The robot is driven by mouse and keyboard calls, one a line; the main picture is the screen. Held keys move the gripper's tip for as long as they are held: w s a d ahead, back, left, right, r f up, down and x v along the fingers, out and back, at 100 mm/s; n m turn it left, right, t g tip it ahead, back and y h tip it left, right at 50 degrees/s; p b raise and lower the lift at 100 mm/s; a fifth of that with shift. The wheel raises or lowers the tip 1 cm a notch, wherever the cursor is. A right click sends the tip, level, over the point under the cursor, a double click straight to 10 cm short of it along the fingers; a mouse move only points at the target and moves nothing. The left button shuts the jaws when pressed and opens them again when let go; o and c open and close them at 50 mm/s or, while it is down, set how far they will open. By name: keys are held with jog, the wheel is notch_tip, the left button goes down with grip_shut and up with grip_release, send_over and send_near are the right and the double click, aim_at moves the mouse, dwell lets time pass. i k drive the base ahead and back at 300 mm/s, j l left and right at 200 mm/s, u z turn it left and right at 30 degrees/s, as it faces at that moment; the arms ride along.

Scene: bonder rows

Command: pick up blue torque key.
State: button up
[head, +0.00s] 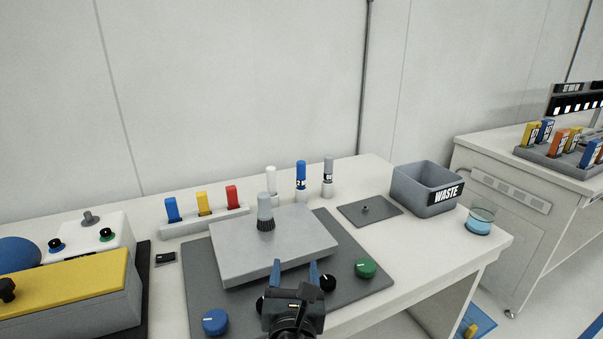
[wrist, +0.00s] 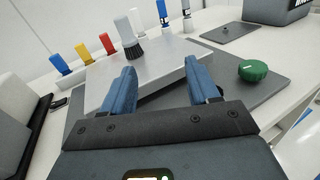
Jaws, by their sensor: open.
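The blue torque key (head: 172,210) stands upright at the left end of a pale rack (head: 205,222), beside a yellow key (head: 204,204) and a red key (head: 232,197). In the wrist view the blue key (wrist: 58,63) is at the upper left, beyond my fingers. My gripper (head: 295,266) is open and empty, over the front part of a grey plate (head: 230,262). It is apart from the blue key, which is farther back and to the left. In the wrist view the blue fingers of my gripper (wrist: 160,70) are spread.
A grey brush (head: 265,215) stands on the plate. White, blue and grey capped bottles (head: 301,177) stand behind it. A yellow-topped box (head: 75,283) is at left. A blue knob (head: 215,321) and green knob (head: 366,268) flank the plate. A waste bin (head: 408,190) is at right.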

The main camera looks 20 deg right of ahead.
aim_at(300, 165)
jog(key=i+l, duration=0.35)
jog(key=i, duration=0.15)
jog(key=i+l, duration=0.4)
jog(key=i, duration=0.1)
